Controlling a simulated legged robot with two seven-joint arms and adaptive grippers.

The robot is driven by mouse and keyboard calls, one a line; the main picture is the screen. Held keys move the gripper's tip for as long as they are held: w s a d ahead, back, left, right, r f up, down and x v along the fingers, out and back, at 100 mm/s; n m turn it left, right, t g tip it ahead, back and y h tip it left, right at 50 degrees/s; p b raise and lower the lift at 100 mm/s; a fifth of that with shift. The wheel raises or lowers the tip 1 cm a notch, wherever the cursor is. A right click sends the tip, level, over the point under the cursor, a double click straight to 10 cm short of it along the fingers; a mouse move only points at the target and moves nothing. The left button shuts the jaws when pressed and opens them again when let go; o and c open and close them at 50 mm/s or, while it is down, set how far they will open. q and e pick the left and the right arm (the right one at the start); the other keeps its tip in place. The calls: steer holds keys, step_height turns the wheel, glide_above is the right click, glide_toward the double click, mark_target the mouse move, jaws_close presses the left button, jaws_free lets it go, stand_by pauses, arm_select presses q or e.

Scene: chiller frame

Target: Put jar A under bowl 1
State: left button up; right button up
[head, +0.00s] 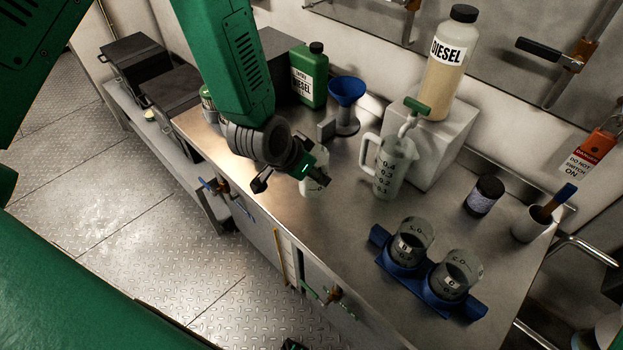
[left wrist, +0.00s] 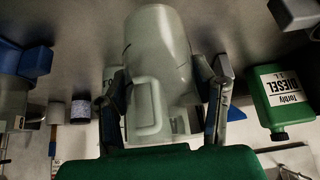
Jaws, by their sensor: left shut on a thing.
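A pale, see-through jar (head: 315,186) with a dark mark is at the fingers of my left gripper (head: 298,177), near the bench's front edge. I take it as jar A; its letter is not clearly readable. My left gripper is shut on it, and a finger covers part of it. In the left wrist view the fingers (left wrist: 168,105) stand either side of pale, see-through shapes whose outlines overlap. The blue bowl-shaped funnel (head: 346,90) on a stand, behind the gripper, is the only bowl-like thing; no number 1 is readable. My right gripper is not in view.
A measuring jug (head: 392,168) stands right of the gripper, by a white block (head: 440,140) with a diesel bottle (head: 448,60). A green bottle (head: 310,78) is behind. Jars B (head: 410,243) and C (head: 457,275) sit in a blue rack (head: 402,268).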

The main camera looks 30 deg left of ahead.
mark_target(310, 180)
arm_select(q)
steer(key=f, duration=0.1)
steer(key=a+f, duration=0.1)
steer(key=f, duration=0.1)
steer(key=shift+f, duration=0.2)
steer(key=shift+a+f, duration=0.1)
steer(key=shift+a, duration=0.3)
steer(key=o, duration=1.1)
steer(key=shift+c, duration=0.2)
steer(key=shift+o, duration=0.4)
steer(key=shift+d, duration=0.65)
steer(key=shift+s+r, duration=0.15)
steer(key=shift+r, duration=0.2)
steer(key=v, duration=1.2)
steer(key=s+a+f+n+g+y, duration=0.1)
steer(key=s+a+f+g, duration=0.1)
steer(key=s+f, duration=0.6)
step_height(310, 180, down, 3)
steer(key=shift+s+a+r+n+g, duration=0.1)
steer(key=shift+s+a+n+g, duration=0.25)
steer(key=shift+a, duration=0.25)
steer(key=shift+o, duration=0.5)
steer(key=s+a+f+n+g+y, duration=0.1)
steer(key=s+a+f+g, duration=0.1)
steer(key=s+f, duration=0.5)
steer(key=s+g, duration=0.1)
steer(key=s, duration=0.3)
steer(key=shift+s, duration=0.25)
